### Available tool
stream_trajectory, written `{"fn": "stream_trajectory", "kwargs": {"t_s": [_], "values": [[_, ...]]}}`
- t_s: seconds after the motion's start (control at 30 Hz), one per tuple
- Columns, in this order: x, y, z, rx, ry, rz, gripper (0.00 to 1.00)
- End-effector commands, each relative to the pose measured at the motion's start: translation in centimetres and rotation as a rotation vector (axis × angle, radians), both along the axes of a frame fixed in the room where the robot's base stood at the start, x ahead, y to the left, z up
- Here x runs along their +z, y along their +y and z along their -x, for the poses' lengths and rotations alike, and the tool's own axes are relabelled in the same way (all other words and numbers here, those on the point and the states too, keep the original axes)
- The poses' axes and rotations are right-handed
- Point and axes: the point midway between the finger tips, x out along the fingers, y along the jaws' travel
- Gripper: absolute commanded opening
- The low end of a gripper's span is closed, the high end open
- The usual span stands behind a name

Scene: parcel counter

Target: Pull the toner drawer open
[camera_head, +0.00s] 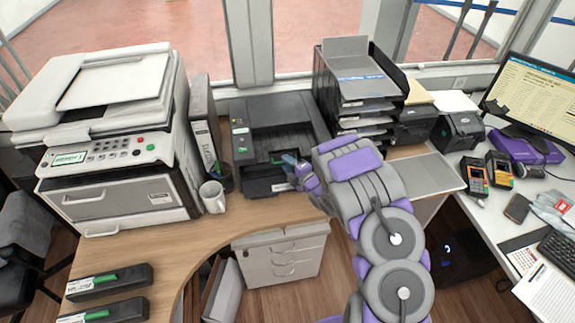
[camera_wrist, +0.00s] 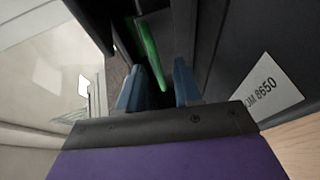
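The black printer (camera_head: 262,112) stands on the wooden counter in the middle of the head view. Its lower front part (camera_head: 262,186) bears a small white label; I cannot tell how far the toner drawer is out. My gripper (camera_head: 287,160) is at the right of the printer's front recess. In the wrist view, the two blue fingertips (camera_wrist: 158,88) stand apart with a gap between them. A green bar (camera_wrist: 150,52) lies beyond and partly between them; contact is not clear.
Two black cartridges with green strips (camera_head: 108,283) lie on the counter at lower left. A large white copier (camera_head: 120,130), a mug (camera_head: 213,197) and a pen cup stand left of the printer. Stacked black trays (camera_head: 350,75) stand to its right. A white drawer cabinet (camera_head: 280,257) is below.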

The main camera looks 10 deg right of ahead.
Motion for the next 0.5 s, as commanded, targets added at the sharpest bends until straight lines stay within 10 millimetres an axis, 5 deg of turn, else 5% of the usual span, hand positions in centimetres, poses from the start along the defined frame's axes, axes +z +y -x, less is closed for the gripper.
{"fn": "stream_trajectory", "kwargs": {"t_s": [0.4,0.5], "values": [[-0.16,0.28,-0.71,-0.001,0.0,-0.001,0.34],[-0.16,0.28,-0.7,-0.001,0.0,-0.001,0.26]]}}
